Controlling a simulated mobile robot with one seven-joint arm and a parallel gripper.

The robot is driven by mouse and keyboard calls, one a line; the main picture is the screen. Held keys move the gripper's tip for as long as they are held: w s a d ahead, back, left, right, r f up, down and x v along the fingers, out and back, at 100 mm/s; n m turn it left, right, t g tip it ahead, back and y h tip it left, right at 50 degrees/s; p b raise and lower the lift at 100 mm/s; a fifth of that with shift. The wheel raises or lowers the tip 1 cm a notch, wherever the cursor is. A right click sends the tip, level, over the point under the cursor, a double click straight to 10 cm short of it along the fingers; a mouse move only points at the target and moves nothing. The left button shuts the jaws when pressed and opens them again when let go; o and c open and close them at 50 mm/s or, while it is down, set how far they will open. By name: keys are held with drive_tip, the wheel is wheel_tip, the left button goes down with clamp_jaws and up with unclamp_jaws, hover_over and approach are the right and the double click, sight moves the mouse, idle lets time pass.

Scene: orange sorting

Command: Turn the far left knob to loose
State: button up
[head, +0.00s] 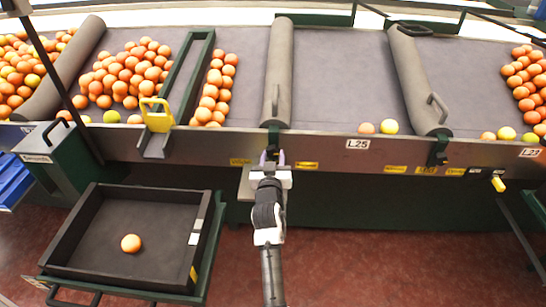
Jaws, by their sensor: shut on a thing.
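A dark green clamp with a knob (271,137) sits on the metal front rail below the middle grey padded divider. My gripper (272,157) is at the lower end of this clamp, its light purple fingertips on either side of the knob. It is shut on the knob, which is mostly hidden between the fingers, so I cannot tell its turn position. A similar dark clamp (438,150) is on the rail farther right, under the right divider, apart from my gripper.
Oranges (125,75) lie on the grey sloped table at left, with more at far right. A yellow handle (157,115) is on the left gate. A black tray (207,235) holding one orange (131,243) stands at lower left.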

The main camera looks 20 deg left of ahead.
drive_tip(key=n+p, duration=0.1)
drive_tip(key=n, duration=0.3)
drive_tip(key=shift+r+p, duration=0.2)
drive_tip(key=shift+p, duration=0.2)
drive_tip(key=n+p, duration=0.2)
drive_tip(key=n, duration=0.3)
drive_tip(key=shift+r+p, duration=0.1)
drive_tip(key=shift+p, duration=0.2)
drive_tip(key=n+p, duration=0.2)
drive_tip(key=n, duration=0.1)
drive_tip(key=shift+a, duration=0.1)
drive_tip(key=n+p, duration=0.2)
drive_tip(key=n, duration=0.2)
drive_tip(key=shift+n, duration=0.3)
drive_tip(key=o, duration=1)
drive_tip(key=shift+s+f, duration=0.1)
drive_tip(key=shift+f, duration=0.15)
